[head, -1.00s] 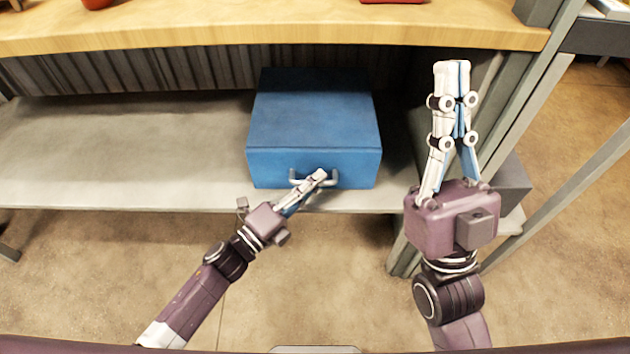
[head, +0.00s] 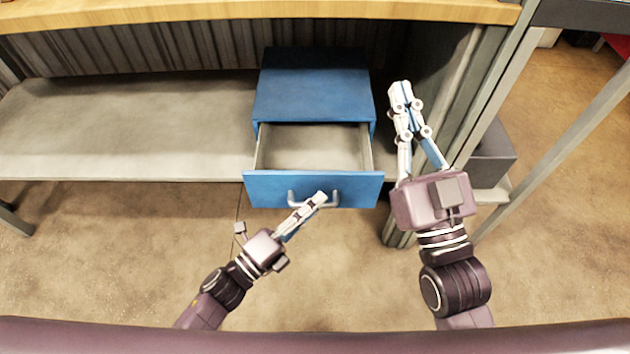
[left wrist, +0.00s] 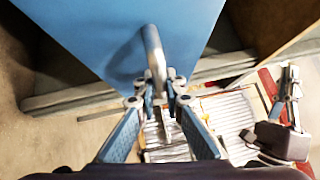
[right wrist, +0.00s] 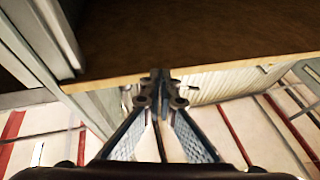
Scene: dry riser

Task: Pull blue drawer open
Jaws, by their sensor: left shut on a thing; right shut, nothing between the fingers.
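The blue drawer (head: 264,188) is pulled well out of its blue cabinet (head: 312,90), and its pale inside shows empty in the head view. A grey bar handle (head: 338,191) is on its front. My left gripper (head: 319,198) is shut on the handle. The left wrist view shows the handle (left wrist: 152,45) between the left fingertips (left wrist: 157,82), against the blue front. My right gripper (head: 400,90) is shut and empty, raised to the right of the cabinet. It also shows in the right wrist view (right wrist: 160,75).
The cabinet stands on a grey lower shelf (head: 120,130), with bare room to its left. A wooden top (head: 200,14) lies above. Grey posts (head: 490,100) stand at the right, near my right arm. A dark grey box (head: 490,155) is beyond them.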

